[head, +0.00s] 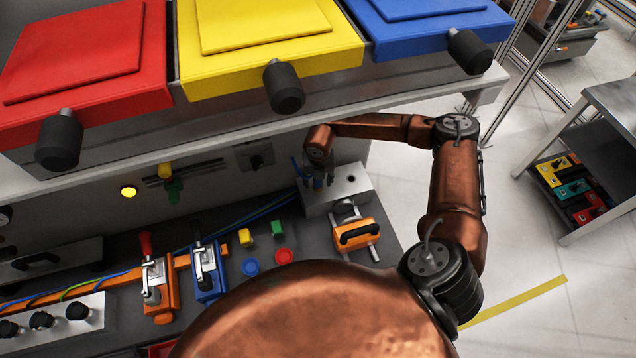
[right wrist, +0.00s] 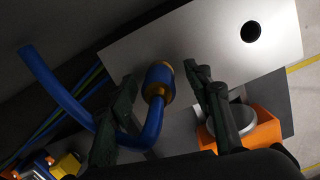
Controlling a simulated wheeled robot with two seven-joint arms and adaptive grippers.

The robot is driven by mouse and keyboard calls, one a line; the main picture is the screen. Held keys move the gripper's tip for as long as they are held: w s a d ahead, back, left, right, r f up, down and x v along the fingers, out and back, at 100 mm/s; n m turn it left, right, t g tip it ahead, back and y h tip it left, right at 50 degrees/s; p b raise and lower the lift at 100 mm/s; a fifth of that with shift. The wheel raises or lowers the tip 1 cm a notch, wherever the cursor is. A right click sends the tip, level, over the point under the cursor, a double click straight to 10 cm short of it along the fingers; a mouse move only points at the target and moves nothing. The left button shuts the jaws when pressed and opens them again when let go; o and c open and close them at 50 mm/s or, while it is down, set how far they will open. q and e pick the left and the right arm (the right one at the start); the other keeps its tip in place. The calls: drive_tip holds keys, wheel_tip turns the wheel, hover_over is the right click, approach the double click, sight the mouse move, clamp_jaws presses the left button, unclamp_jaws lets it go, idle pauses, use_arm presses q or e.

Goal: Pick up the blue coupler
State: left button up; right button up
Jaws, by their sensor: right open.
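The blue coupler (right wrist: 159,76), with brass-coloured rings, ends a curved blue hose (right wrist: 66,95) in the right wrist view. It stands in front of a light metal block (right wrist: 215,40); whether it touches the block I cannot tell. My right gripper (right wrist: 162,70) is open, with one dark finger on each side of the coupler and a visible gap to both. In the head view my right gripper (head: 318,180) is at the left end of the metal block (head: 352,180), and mostly hides the coupler. My left gripper is not in view.
An orange clamp with a black handle (head: 358,234) sits just in front of the block. Red, yellow and blue lidded bins (head: 270,40) overhang the bench behind my right arm. Red and blue toggle levers, coloured buttons and cables crowd the bench to the left.

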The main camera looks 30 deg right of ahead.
drive_tip(key=shift+c, duration=0.5)
clamp_jaws()
